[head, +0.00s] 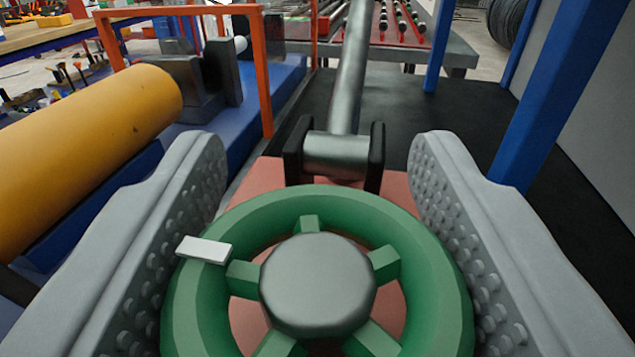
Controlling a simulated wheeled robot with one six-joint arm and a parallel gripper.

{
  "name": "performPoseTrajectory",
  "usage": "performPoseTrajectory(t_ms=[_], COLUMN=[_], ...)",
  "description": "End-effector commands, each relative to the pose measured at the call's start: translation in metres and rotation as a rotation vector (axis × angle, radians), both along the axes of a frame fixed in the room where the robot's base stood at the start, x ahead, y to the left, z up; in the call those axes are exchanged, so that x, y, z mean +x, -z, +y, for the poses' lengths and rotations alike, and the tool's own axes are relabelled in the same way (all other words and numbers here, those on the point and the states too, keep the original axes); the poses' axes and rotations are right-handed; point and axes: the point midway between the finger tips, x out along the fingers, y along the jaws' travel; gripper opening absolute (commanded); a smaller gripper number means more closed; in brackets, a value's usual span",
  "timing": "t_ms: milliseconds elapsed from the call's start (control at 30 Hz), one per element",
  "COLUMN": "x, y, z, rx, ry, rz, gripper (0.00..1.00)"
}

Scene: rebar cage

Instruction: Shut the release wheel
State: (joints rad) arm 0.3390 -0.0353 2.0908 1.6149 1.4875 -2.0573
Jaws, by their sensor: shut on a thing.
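The release wheel (440,290) is a green hand wheel with several spokes and a round grey hub (318,285). It fills the lower middle of the head view, and its lower edge is cut off by the frame. A small white marker (204,249) sits on its rim at the upper left. My gripper (318,225) has one grey studded finger on each side of the wheel and is shut on its rim. The fingers' exact contact with the rim is partly hidden.
Behind the wheel is a reddish base (262,178) with a grey rod (350,80) in a black bracket. A yellow cylinder (90,150) and an orange frame (262,75) stand left. A blue post (555,90) stands right. Dark floor (460,125) lies behind.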

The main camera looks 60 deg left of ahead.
Motion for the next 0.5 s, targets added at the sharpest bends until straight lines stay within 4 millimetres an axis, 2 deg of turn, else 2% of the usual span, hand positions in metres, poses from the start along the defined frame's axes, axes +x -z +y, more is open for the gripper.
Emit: performPoseTrajectory(t_ms=[167,500], x=[0.0003,0.0037], y=[-0.0012,-0.0009], z=[0.0005,-0.0015], rx=[-0.001,0.000], ry=[0.068,0.327], rz=[-0.003,-0.002], gripper=[0.29,0.29])
